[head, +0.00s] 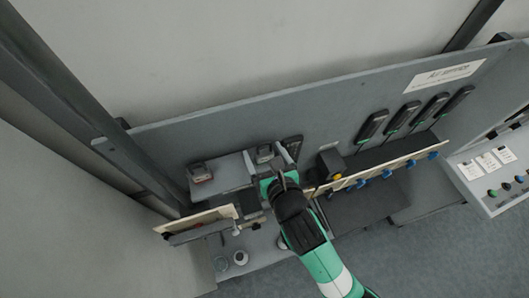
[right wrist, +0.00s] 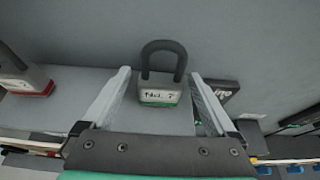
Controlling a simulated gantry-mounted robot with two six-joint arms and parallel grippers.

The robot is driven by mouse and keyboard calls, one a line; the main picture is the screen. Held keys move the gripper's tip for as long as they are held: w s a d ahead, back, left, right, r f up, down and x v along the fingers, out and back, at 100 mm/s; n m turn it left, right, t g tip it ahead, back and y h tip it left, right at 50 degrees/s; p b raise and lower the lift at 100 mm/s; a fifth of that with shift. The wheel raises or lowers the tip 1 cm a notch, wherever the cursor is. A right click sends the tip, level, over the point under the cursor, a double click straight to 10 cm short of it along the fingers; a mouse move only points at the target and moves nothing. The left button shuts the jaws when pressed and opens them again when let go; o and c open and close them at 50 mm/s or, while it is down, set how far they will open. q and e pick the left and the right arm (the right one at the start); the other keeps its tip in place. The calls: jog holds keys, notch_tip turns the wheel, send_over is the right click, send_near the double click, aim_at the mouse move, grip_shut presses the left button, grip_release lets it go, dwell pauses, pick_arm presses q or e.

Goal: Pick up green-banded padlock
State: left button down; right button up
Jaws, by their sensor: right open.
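The green-banded padlock (right wrist: 160,92) stands upright on a grey shelf in the right wrist view, with its dark shackle up and a green band along its bottom edge. It also shows in the head view (head: 264,153), just beyond the gripper. My right gripper (right wrist: 160,73) is open, with one pale finger on each side of the padlock body and a visible gap on both sides. In the head view my right gripper (head: 272,178) is over the front of the shelf. My left gripper is not in view.
A red-banded padlock (head: 201,172) stands to the left on the same shelf (head: 232,172). A dark handheld device (head: 293,147) leans close to the right of the green-banded padlock. A yellow-and-black box (head: 332,164) and several hanging black-handled tools are farther right. The grey back panel rises behind.

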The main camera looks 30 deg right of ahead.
grip_shut()
dwell(0.5)
